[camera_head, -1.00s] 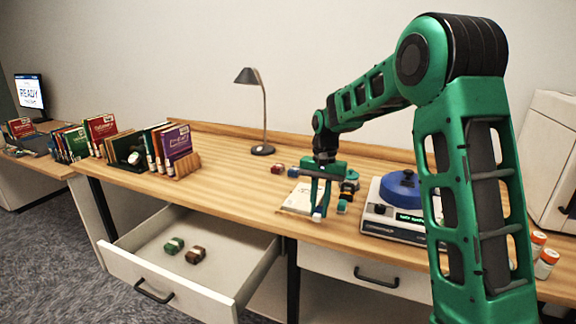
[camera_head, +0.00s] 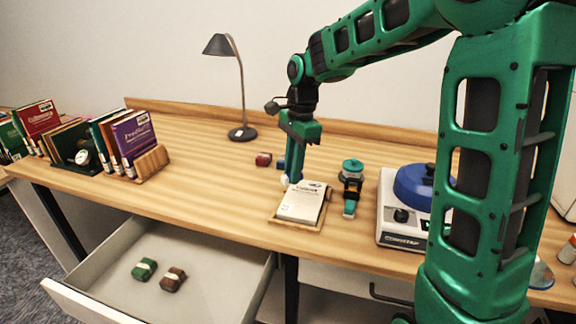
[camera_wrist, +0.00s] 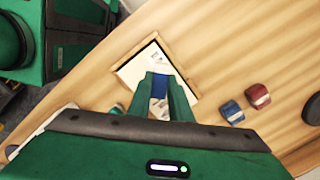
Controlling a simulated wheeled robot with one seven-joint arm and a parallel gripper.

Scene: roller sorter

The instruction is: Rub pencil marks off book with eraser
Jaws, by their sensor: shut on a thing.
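The book (camera_head: 303,202), with a pale cover and small dark print, lies flat in a shallow wooden tray (camera_head: 290,222) on the desk. It also shows in the wrist view (camera_wrist: 135,68), partly covered by my fingers. My gripper (camera_head: 288,178) is at the book's far left corner in the head view, fingers pointing down. It is shut on a small eraser with a blue sleeve (camera_wrist: 159,86) and a white end (camera_head: 284,181). I cannot tell whether the eraser touches the cover. Pencil marks are too small to make out.
Red (camera_head: 263,159) and blue (camera_head: 281,164) blocks lie behind the book. A teal-and-black device (camera_head: 351,185) and a blue-lidded machine (camera_head: 398,216) stand to its right. A lamp (camera_head: 242,134) stands behind. An open drawer (camera_head: 215,262) holds green and brown blocks.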

